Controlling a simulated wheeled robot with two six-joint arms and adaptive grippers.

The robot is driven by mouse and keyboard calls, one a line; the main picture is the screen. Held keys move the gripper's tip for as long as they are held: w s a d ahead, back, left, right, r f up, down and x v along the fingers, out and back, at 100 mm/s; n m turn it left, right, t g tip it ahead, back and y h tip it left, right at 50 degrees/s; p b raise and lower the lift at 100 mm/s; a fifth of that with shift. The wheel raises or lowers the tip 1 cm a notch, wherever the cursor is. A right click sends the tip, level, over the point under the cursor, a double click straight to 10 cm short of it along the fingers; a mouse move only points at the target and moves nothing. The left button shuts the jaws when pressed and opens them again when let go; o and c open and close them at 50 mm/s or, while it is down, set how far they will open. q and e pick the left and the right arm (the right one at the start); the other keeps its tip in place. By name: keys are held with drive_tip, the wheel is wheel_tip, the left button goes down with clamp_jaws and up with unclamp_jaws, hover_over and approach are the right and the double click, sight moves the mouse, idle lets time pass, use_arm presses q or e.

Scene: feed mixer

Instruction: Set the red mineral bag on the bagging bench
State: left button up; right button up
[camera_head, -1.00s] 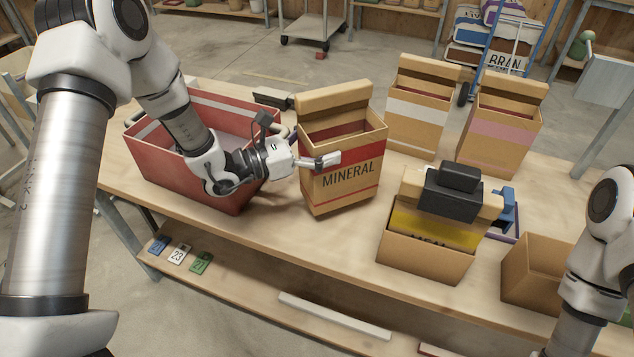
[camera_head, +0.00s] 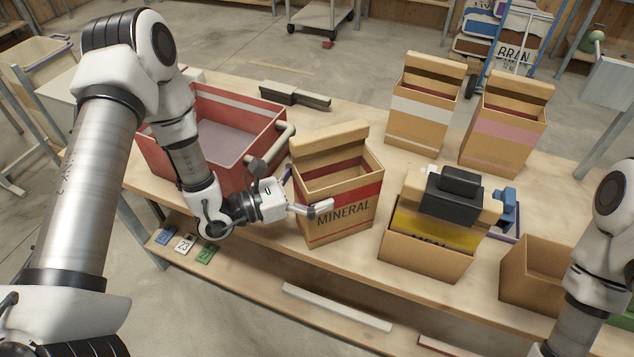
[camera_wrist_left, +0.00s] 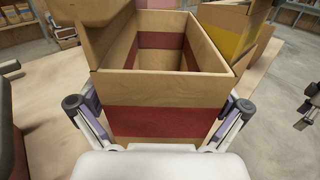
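The red mineral bag (camera_head: 338,214) is an upright, open-topped brown bag with a red band and the word MINERAL, near the bench's front edge. My left gripper (camera_head: 304,190) has one finger on its front face and the other at the far side. In the left wrist view, the bag's red-banded side (camera_wrist_left: 165,122) fills the space between the two fingers (camera_wrist_left: 160,118). Whether the bag's base touches the bagging bench (camera_head: 270,225) is unclear. My right arm shows at the right edge; a part at the wrist view's right edge (camera_wrist_left: 304,115) looks like its gripper, fingers unclear.
A red bin (camera_head: 265,140) stands left of the bag. A yellow-banded bag (camera_head: 425,235) with a dark block on top is close on its right. White-banded (camera_head: 417,108) and pink-banded (camera_head: 497,138) bags stand behind. An open box (camera_head: 535,270) is further right.

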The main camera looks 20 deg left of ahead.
use_arm(q)
drive_tip(key=shift+s+a, duration=0.3)
drive_tip(key=v, duration=1)
drive_tip(key=s+d+f+m+g+y, duration=0.1)
drive_tip(key=s+d+f+m+g, duration=0.25)
drive_tip(key=s+f+g, duration=0.35)
drive_tip(key=s+d+f+m+g, duration=0.3)
drive_tip(key=s+m+g, duration=0.25)
drive_tip(key=s, duration=0.25)
drive_tip(key=s+a+f+m+g+y, duration=0.3)
drive_tip(key=s+f+m+g+y, duration=0.2)
drive_tip(key=s+f, duration=0.15)
drive_tip(key=a+f+m+t+y, duration=0.2)
drive_tip(key=a+f+m+y, duration=0.35)
drive_tip(key=m+y, duration=0.2)
drive_tip(key=w+d+m+t, duration=0.1)
drive_tip(key=m, duration=0.1)
drive_tip(key=w+d+f+m+t+p, duration=0.1)
drive_tip(key=w+m+t, duration=0.1)
drive_tip(key=shift+w+d+m+h, duration=0.2)
drive_tip(key=shift+w+m+h, duration=0.05)
drive_tip(key=shift+m, duration=0.1)
